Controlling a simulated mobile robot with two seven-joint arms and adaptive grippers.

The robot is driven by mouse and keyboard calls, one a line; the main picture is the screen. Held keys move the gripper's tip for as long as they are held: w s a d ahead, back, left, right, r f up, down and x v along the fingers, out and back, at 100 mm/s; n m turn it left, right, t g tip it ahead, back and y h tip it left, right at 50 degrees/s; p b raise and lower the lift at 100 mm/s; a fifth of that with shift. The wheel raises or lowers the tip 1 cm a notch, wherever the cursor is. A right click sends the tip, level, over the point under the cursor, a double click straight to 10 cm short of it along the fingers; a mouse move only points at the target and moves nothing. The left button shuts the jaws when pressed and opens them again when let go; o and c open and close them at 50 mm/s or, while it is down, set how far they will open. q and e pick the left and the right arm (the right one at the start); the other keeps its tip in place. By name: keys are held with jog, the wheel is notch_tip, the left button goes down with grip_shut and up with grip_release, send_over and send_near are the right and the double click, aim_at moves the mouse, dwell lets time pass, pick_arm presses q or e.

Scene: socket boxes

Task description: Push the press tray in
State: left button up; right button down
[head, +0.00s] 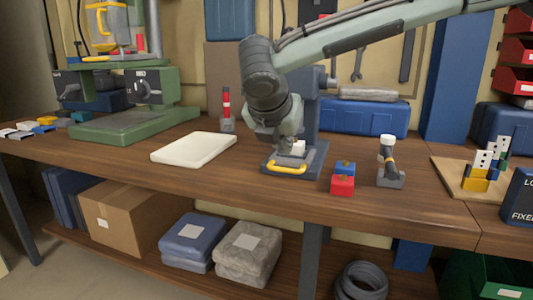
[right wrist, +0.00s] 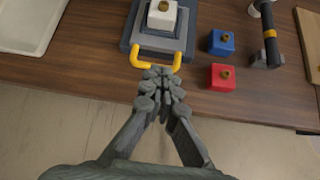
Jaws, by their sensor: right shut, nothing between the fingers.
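The press tray (head: 314,160) is a dark grey-blue plate at the foot of a grey-blue press (head: 309,107), near the front of the bench. Its yellow handle (head: 290,169) faces the bench's front edge. A white block (head: 298,147) sits on the tray. In the right wrist view the tray (right wrist: 133,27) and handle (right wrist: 137,58) are at the top centre. My right gripper (right wrist: 160,74) is shut and empty, its fingertips overlapping the handle's middle. I cannot tell whether they touch it. In the head view my right gripper (head: 284,142) partly hides the press. My left gripper is out of view.
A blue block (head: 345,167) and red block (head: 342,184) stand right of the tray, with a white-capped dark tool (head: 388,160) beyond. A white shallow tray (head: 194,149) lies left. A green machine (head: 118,112) stands farther left. The bench's front edge is close.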

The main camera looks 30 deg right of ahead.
jog(key=a, duration=0.1)
send_near(292, 166)
jog(key=shift+h, duration=0.3)
jog(key=x, duration=0.5)
jog(key=shift+w+a+f+b, duration=0.1)
jog(key=shift+a+f+b, duration=0.15)
jog(key=shift+b, duration=0.1)
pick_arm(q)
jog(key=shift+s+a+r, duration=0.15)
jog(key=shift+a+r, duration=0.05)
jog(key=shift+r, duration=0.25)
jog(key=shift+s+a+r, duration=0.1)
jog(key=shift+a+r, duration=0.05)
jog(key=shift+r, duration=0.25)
pick_arm(e)
jog(key=shift+w+d+f, duration=0.15)
jog(key=shift+w+d, duration=0.1)
